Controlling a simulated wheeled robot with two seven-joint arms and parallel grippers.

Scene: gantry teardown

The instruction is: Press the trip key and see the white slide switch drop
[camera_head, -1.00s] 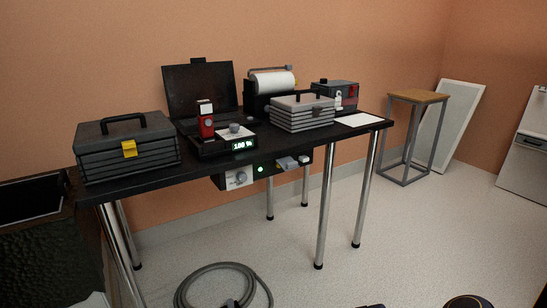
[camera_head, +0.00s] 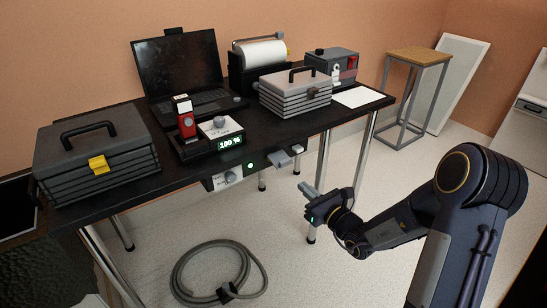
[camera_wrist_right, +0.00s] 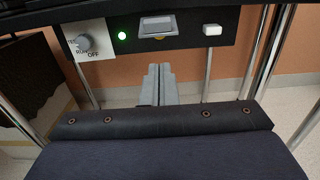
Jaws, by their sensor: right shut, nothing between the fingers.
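An under-table panel carries a grey flap-like key (camera_head: 279,158) with yellow beneath it, and a small white button (camera_head: 297,149). They also show in the right wrist view as the grey key (camera_wrist_right: 158,27) and the white button (camera_wrist_right: 212,30). I cannot tell which is the trip key. A red upright block with a white top (camera_head: 182,98) stands on the tabletop control box; whether this is the white slide switch is unclear. My right gripper (camera_head: 312,192) is shut and empty, below and right of the panel in the head view. Its closed fingers (camera_wrist_right: 158,72) point at the panel.
The panel also has a RUN/OFF knob (camera_wrist_right: 84,43) and a green light (camera_wrist_right: 122,36). The black table (camera_head: 115,197) holds toolboxes, a laptop (camera_head: 180,70) and a paper roll (camera_head: 262,53). A coiled hose (camera_head: 180,275) lies on the floor. Metal table legs stand near my right gripper.

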